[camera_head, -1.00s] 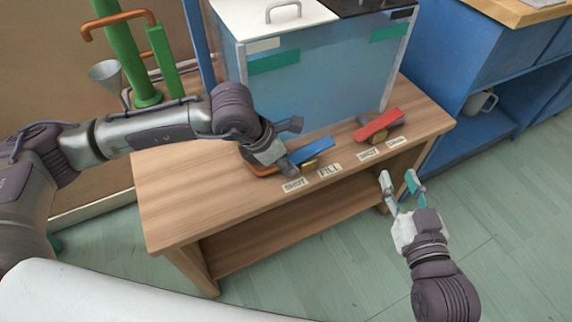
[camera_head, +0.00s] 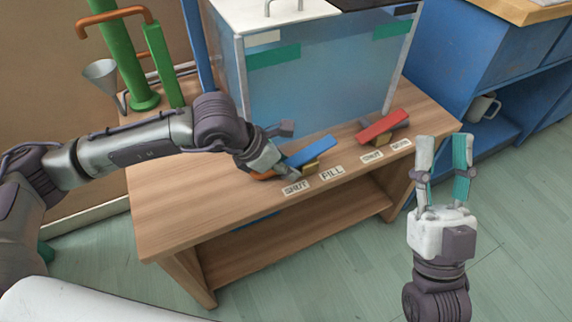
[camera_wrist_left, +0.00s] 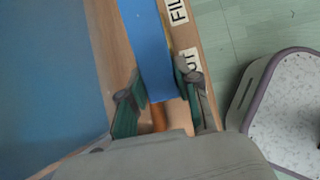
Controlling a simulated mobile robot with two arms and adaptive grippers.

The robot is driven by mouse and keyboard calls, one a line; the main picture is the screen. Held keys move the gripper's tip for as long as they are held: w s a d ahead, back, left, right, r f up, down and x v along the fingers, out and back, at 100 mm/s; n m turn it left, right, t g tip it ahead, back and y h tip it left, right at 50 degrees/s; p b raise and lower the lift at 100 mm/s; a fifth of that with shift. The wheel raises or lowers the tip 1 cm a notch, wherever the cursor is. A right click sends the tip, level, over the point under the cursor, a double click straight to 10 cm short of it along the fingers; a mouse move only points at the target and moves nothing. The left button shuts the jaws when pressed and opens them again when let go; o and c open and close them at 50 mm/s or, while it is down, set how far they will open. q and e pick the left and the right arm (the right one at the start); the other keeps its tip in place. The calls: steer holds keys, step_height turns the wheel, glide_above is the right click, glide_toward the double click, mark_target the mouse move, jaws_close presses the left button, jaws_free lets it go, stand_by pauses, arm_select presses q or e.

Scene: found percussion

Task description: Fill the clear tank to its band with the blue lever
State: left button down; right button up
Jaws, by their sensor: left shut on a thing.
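The clear tank (camera_head: 320,90) stands on the wooden bench and looks blue inside; I cannot make out a sure liquid level. A green band (camera_head: 274,58) crosses its upper front left, with another green piece (camera_head: 392,29) at upper right. The blue lever (camera_head: 312,151) lies in front of the tank, behind the SHUT (camera_head: 296,187) and FILL (camera_head: 332,173) labels. My left gripper (camera_head: 287,172) is shut on the blue lever's near end; in the left wrist view its fingers (camera_wrist_left: 157,95) flank the blue bar (camera_wrist_left: 150,45). My right gripper (camera_head: 444,170) is open and empty, right of the bench.
A red lever (camera_head: 384,127) sits to the right of the blue one, with its own labels. The wooden bench (camera_head: 200,215) has bare top at the left. Green pipes (camera_head: 115,50) and a funnel (camera_head: 101,72) stand behind left. A blue shelf with a mug (camera_head: 484,107) is at right.

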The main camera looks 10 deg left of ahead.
arm_select(q)
steer(key=c, duration=0.8)
jaws_free()
steer(key=v, duration=1.2)
